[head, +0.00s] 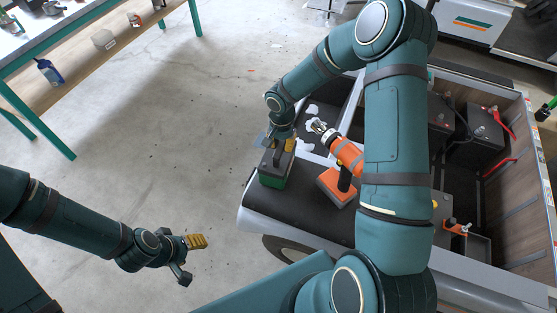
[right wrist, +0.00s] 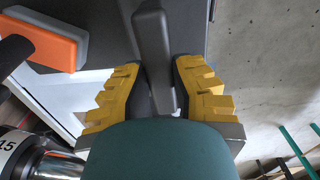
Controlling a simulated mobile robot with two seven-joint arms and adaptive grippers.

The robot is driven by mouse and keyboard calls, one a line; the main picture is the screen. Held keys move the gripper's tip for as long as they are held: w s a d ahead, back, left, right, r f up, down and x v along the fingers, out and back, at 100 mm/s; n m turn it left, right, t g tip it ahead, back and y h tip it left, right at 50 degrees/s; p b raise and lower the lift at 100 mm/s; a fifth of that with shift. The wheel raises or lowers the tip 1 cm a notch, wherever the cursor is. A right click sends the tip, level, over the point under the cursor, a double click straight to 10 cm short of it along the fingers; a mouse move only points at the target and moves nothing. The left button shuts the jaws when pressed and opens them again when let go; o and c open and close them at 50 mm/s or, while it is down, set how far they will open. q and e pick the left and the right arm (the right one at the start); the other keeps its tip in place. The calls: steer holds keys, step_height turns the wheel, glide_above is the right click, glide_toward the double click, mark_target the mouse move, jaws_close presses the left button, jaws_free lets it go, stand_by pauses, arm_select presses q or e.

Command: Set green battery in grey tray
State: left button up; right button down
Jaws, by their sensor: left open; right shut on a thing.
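The green battery (head: 271,181) has a dark top and stands on the black mat at the left end of the cart. My right gripper (head: 278,143) reaches down to its top. In the right wrist view, its yellow-padded fingers are shut on the battery's dark grey handle (right wrist: 155,50). The battery's green sides are hidden there. A grey tray-like compartment (head: 479,248) shows inside the cart at the right, partly hidden by my right arm. My left gripper (head: 188,257) is open and empty over the floor, left of the cart.
An orange drill (head: 346,154) stands on the mat just right of the battery. Black boxes (head: 474,137) with red cables sit in the cart's open bay. A bench (head: 130,45) stands at upper left. The floor between is clear.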

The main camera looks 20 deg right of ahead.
steer(key=shift+r+p, duration=1.15)
steer(key=shift+r, duration=1.3)
